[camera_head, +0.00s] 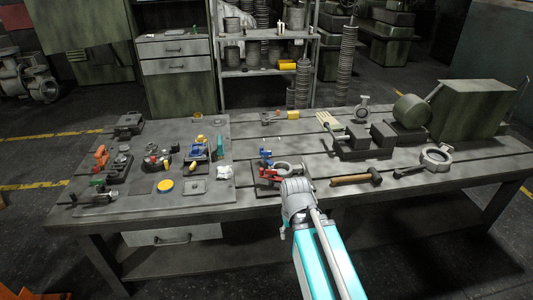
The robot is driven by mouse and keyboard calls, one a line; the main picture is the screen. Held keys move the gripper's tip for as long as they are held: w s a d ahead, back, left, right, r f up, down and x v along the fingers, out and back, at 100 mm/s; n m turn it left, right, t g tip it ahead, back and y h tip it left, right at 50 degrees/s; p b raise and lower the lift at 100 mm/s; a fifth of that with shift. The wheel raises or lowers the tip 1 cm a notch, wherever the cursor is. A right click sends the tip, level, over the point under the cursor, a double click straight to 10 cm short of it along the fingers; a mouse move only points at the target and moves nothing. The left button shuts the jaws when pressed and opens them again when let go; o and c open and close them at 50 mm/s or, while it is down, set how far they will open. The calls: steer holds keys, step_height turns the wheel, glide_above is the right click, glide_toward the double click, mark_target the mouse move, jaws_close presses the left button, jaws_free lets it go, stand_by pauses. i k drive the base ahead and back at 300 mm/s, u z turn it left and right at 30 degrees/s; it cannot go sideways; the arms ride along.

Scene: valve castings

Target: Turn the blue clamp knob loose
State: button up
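A small blue knob (265,155) stands on a clamp fixture at the middle of the table's front part. Red clamp parts (269,174) sit just below it in the picture. A grey ring-shaped casting (284,167) lies beside them on the fixture. My arm reaches up from the bottom, and my gripper (286,183) is at the near right side of the fixture, close to the red parts and the ring. Its fingers are mostly hidden by my wrist, so I cannot tell whether they are open or touching anything. The blue knob is a little up and left of it.
On the left, a board (222,192) carries several small fixtures, including a blue one (197,152). A hammer (356,179) and a ring casting (436,157) lie to the right. A vise-like block (359,139) and a green machine (470,108) stand behind them.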

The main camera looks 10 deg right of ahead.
mark_target(265, 153)
steer(key=k, duration=1.25)
steer(key=z, duration=0.35)
steer(key=i, duration=0.7)
steer(key=z, duration=0.35)
steer(key=i, duration=1.75)
steer(key=u, duration=0.7)
steer(key=k, duration=0.2)
